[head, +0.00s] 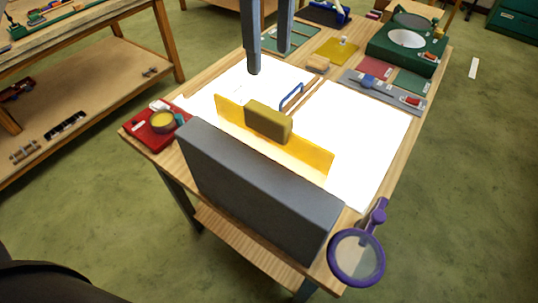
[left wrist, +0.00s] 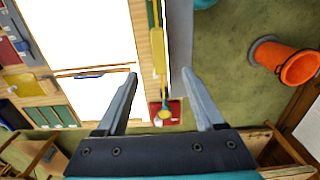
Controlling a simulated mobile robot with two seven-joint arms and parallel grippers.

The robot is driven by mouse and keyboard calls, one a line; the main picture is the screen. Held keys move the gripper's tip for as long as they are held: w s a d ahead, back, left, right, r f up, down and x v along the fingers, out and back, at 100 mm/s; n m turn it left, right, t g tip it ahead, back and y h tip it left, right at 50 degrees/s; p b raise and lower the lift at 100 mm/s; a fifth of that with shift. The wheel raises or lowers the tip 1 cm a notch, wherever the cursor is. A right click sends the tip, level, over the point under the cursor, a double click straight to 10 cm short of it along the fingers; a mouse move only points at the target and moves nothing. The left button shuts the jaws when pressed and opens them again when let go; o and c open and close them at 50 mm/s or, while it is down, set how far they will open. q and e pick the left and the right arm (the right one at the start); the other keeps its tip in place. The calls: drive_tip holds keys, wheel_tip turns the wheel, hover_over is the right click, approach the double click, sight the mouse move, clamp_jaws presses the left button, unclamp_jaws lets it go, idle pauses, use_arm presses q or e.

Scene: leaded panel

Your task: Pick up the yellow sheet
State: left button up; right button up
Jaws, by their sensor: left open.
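A translucent yellow sheet (head: 315,155) stands upright on its long edge, close beside a tall grey block (head: 260,190). An olive-yellow block (head: 269,121) sits at the middle of its top edge. In the left wrist view the sheet is nearly edge-on, with the olive block (left wrist: 157,48) between the finger lines. A second yellow sheet (head: 336,51) lies flat at the back of the table; it also shows in the left wrist view (left wrist: 27,84). My left gripper (head: 269,62) is open and empty, above the far side of the white panel. My right gripper is out of view.
The bright white panel (head: 365,130) holds a blue-handled tool (head: 291,97) and thin strips. A red tray (head: 152,130) with a round yellow item is at the left edge. A purple magnifier (head: 357,256) overhangs the near right corner. A green machine (head: 406,42) stands at the back right.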

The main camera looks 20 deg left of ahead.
sight(268, 110)
use_arm(q)
wheel_tip(268, 110, down, 8)
drive_tip(key=shift+f+p, duration=0.1)
drive_tip(key=shift+p, duration=0.35)
drive_tip(key=shift+w+a+f+p, duration=0.1)
drive_tip(key=shift+f+p, duration=0.3)
drive_tip(key=shift+f, duration=0.95)
drive_tip(key=shift+w+a+f+p, duration=0.1)
drive_tip(key=shift+f+p, duration=0.3)
drive_tip(key=shift+f, duration=0.9)
drive_tip(key=shift+c, duration=0.2)
clamp_jaws()
drive_tip(key=shift+r, duration=0.15)
